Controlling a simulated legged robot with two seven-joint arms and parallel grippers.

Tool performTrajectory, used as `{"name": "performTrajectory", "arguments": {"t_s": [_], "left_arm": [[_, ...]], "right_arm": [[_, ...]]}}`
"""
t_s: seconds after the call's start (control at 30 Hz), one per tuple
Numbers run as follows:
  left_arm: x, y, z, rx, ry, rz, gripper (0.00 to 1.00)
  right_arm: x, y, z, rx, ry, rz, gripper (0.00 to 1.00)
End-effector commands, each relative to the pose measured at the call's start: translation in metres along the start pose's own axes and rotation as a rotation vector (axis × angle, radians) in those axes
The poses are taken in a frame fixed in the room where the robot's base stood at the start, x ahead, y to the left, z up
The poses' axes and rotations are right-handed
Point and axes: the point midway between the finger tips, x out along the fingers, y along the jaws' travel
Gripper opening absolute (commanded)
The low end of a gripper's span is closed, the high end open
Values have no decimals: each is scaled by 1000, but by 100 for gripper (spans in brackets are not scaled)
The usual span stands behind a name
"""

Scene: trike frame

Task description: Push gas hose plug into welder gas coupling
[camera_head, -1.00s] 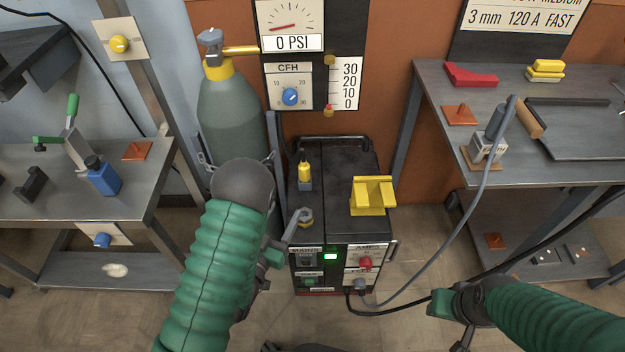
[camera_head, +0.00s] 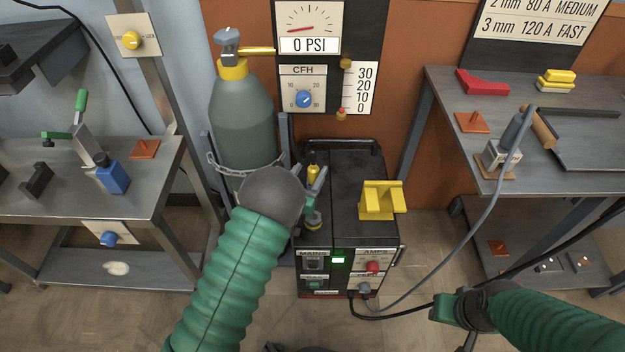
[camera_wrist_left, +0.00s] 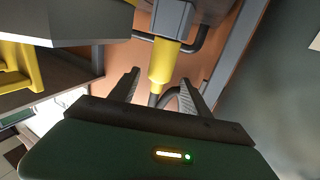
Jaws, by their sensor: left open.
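The welder (camera_head: 346,158) is a black box on the floor. On its top left, a yellow plug-like piece (camera_head: 313,173) stands upright in a grey block; I take it as the gas hose plug. In the left wrist view the yellow piece (camera_wrist_left: 161,66) lies between and just beyond my open fingers, with no clear contact. A brass ring (camera_head: 313,219) sits at the welder's front left top edge, perhaps the gas coupling; my gripper partly covers it. My left gripper (camera_head: 314,192) is open above the welder. My right gripper (camera_head: 457,318) is low at the right; its jaw state is unclear.
A yellow bracket (camera_head: 382,201) stands on the welder's right top. A gas cylinder (camera_head: 243,115) is behind left. Cables run right from the welder front. Metal tables stand left (camera_head: 150,190) and right (camera_head: 440,100). A regulator panel (camera_head: 305,84) hangs behind.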

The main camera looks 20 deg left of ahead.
Motion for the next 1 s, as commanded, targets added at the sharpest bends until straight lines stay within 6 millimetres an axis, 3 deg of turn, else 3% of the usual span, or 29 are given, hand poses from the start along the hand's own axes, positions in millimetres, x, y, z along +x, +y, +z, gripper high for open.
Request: {"name": "performTrajectory", "arguments": {"t_s": [0.2,0.63,0.9,1.0], "left_arm": [[1,0,-1,0,-1,0,54],[1,0,0,0,-1,0,0],[1,0,-1,-1,-1,0,0],[1,0,-12,-1,0,0,0]], "right_arm": [[0,0,0,1,0,0,36],[0,0,0,0,0,0,36],[-1,0,0,0,0,0,36],[-8,0,-2,1,0,0,36]]}}
